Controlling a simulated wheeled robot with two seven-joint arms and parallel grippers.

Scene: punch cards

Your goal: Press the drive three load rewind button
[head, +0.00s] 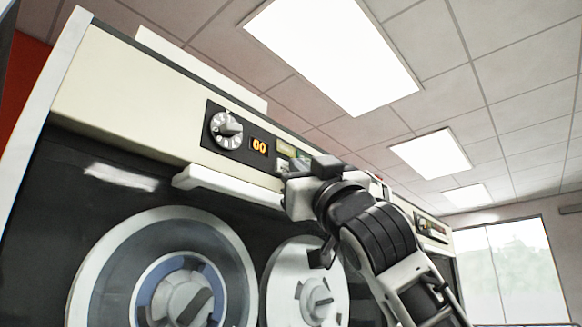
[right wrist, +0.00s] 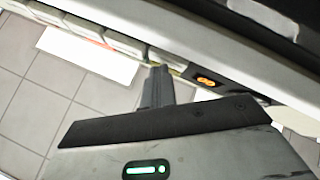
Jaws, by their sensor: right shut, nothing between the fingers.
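A tape drive's cream top panel (head: 130,88) fills the left of the head view. Its black control strip carries a round dial (head: 226,129), an orange "00" display (head: 259,146) and a greenish-yellow button (head: 285,149). My right gripper (head: 286,170) is shut and empty, its tip at the strip just right of the display, over or beside the buttons. In the right wrist view the shut fingers (right wrist: 156,85) point at the button row, left of the orange display (right wrist: 206,80). The gripper hides part of the row; I cannot tell if it touches a button. My left gripper is out of view.
A white handle bar (head: 222,185) juts out below the strip. Two tape reels, a larger one (head: 100,272) and a white one (head: 283,285), sit below it. Another control strip (head: 431,229) shows further right, beyond my arm.

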